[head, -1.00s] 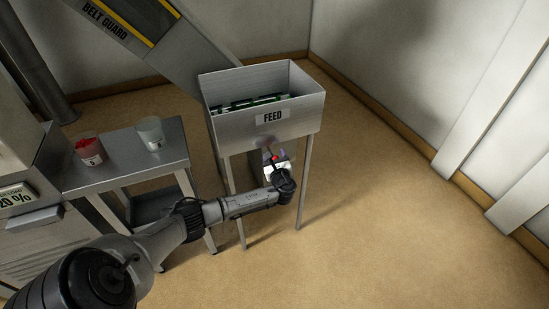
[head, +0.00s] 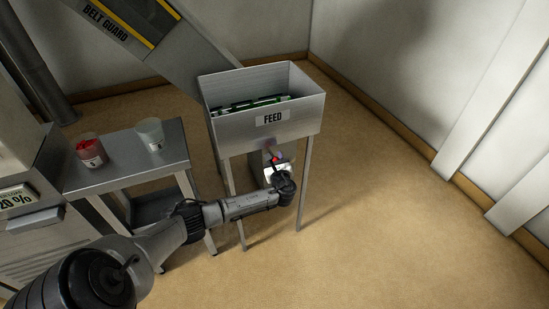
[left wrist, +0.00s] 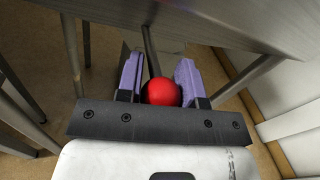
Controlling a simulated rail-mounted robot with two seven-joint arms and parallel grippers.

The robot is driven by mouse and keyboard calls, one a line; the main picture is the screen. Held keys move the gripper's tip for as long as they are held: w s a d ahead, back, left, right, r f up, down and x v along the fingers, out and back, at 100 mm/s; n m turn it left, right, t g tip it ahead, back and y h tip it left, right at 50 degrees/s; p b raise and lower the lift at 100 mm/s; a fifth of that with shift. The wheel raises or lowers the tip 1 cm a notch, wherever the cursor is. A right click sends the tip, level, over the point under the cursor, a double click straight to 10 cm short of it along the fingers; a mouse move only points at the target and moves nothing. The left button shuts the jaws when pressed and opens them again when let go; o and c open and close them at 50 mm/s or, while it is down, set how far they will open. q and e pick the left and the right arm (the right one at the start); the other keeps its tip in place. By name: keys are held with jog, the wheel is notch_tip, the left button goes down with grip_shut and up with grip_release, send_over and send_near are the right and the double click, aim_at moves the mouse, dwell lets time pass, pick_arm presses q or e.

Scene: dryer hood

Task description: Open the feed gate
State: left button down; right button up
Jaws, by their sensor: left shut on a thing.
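The feed hopper (head: 230,130) is an open metal bin on legs with a FEED label (head: 272,118) on its front. A red ball knob (left wrist: 161,92) shows in the left wrist view, between the purple fingers of my left gripper (left wrist: 160,85), which is shut on it. In the head view this gripper (head: 275,157) is below the hopper's front, and only a small bit of red shows there. The gate plate itself cannot be made out clearly. My right gripper is not in view.
A metal side table (head: 115,173) left of the hopper carries a cup with red pieces (head: 90,150) and a pale cup (head: 150,134). The belt guard chute (head: 165,50) slopes behind. Green boards (head: 250,102) lie in the hopper. Floor to the right is clear.

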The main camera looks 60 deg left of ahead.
pick_arm(q)
jog(key=w+p+v, duration=0.1)
jog(key=p+v, duration=0.4)
jog(key=v, duration=0.1)
jog(key=shift+d, duration=0.5)
jog(key=c, duration=0.8)
grip_release()
jog(key=shift+p+v, duration=2.1)
jog(key=shift+v, duration=4.85)
